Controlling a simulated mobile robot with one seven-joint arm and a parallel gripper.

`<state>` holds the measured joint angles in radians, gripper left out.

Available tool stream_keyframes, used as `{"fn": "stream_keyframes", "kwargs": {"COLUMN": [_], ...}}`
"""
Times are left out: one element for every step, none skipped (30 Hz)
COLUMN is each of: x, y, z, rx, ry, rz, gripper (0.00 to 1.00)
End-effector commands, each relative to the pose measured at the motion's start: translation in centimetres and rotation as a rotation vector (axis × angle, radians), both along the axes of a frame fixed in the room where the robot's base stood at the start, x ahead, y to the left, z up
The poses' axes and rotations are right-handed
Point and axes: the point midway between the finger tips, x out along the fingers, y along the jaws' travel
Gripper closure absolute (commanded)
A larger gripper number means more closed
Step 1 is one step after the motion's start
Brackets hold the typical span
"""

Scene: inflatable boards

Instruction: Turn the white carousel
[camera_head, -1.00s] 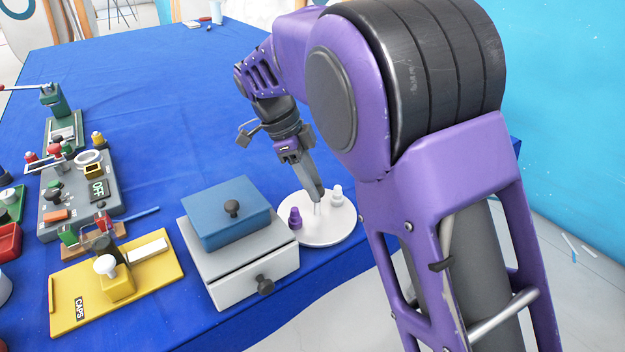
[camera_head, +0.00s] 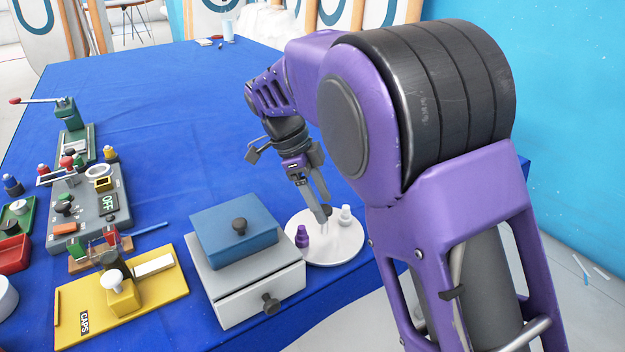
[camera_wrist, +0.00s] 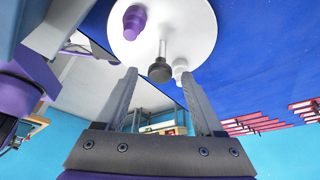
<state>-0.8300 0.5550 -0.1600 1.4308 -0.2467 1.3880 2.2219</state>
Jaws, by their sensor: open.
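The white carousel (camera_head: 338,252) is a round disc lying on the blue table, right of the grey box. It also shows at the top of the wrist view (camera_wrist: 190,22). A purple bottle (camera_head: 302,237) and a white bottle (camera_head: 345,215) stand on it. A thin metal post with a dark knob (camera_wrist: 160,70) rises from the disc between them. My gripper (camera_head: 324,213) points down over the disc. In the wrist view its two fingers are apart, with the knob beyond and between their tips. I cannot tell whether a finger touches it.
A grey box with a drawer (camera_head: 250,290) and a blue lidded box (camera_head: 235,235) on top stand close left of the carousel. A yellow caps board (camera_head: 150,300) and a grey switch panel (camera_head: 90,215) lie further left. The table's middle is clear.

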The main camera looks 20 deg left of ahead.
Motion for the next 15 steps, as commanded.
{"fn": "stream_keyframes", "kwargs": {"x": [0.0,0.0,0.0,0.0,0.0,-0.1,-0.1,-0.1,-0.2,-0.2,-0.2,-0.3,-0.3,-0.3,-0.3], "y": [0.2,0.4,0.6,0.8,1.0,1.4,1.7,1.9,2.3,2.6,2.9,3.3,3.5,3.8,4.2], "z": [0.5,0.9,1.4,1.9,2.5,3.3,4.0,4.7,5.6,6.3,7.0,8.0,8.7,9.4,10.3], "rx": [0.001,0.002,0.002,0.002,0.003,0.003,0.004,0.003,0.003,0.003,0.003,0.003,0.003,0.004,0.004], "ry": [-0.002,-0.003,-0.003,-0.003,-0.003,-0.002,-0.003,-0.003,-0.003,-0.004,-0.003,-0.004,-0.003,-0.005,-0.005], "rz": [0.001,0.001,0.001,0.001,0.002,0.001,0.002,0.002,0.002,0.002,0.002,0.002,0.002,0.001,0.001], "gripper": [0.30,0.30,0.30,0.30,0.30,0.30,0.30,0.30,0.30,0.30,0.30,0.30,0.30,0.30,0.30]}}
